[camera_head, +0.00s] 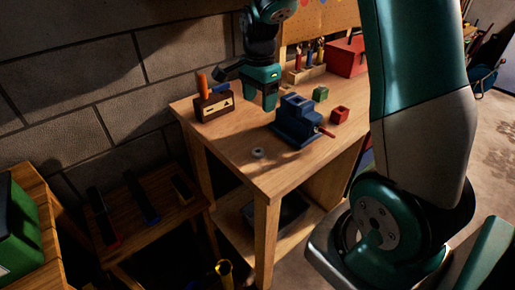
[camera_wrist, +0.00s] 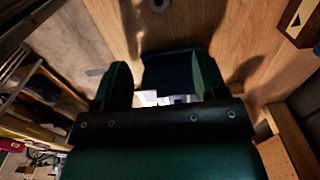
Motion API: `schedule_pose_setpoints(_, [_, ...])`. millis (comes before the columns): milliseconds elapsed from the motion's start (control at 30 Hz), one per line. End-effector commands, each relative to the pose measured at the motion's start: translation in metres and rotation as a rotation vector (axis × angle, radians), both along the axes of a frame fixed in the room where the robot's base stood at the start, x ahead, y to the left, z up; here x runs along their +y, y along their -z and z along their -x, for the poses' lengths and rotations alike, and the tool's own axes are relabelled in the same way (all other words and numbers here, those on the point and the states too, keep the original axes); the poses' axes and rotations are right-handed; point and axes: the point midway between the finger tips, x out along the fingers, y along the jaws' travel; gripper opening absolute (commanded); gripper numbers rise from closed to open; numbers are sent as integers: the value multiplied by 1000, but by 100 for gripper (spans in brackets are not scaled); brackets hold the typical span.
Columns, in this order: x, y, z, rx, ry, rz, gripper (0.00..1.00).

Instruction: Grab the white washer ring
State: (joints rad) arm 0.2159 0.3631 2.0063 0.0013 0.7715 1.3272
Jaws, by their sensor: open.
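In the wrist view the ring (camera_wrist: 158,4) shows at the top edge, partly cut off. My gripper (camera_head: 268,103) is above the bench, behind the ring and apart from it, pointing down. In the wrist view my gripper (camera_wrist: 161,82) has its two fingers spread, with no ring between them.
A wooden tool block (camera_head: 213,106) with an orange-handled tool stands at the bench's left. A green cube (camera_head: 320,94) and a red cube (camera_head: 340,114) sit by the vise. A red toolbox (camera_head: 346,58) is at the back. The bench around the ring is clear.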

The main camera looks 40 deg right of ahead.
Motion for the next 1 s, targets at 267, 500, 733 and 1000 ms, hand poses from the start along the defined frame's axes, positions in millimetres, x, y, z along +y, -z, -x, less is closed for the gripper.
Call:
schedule_pose_setpoints(267, [3,62,1,8,-4,-2,66])
schedule_pose_setpoints(500, [3,104,1,4,-7,-2,66])
schedule_pose_setpoints(733, [2,119,1,3,-7,-2,66])
schedule_pose_setpoints(1000, [0,156,1,4,-7,-2,66])
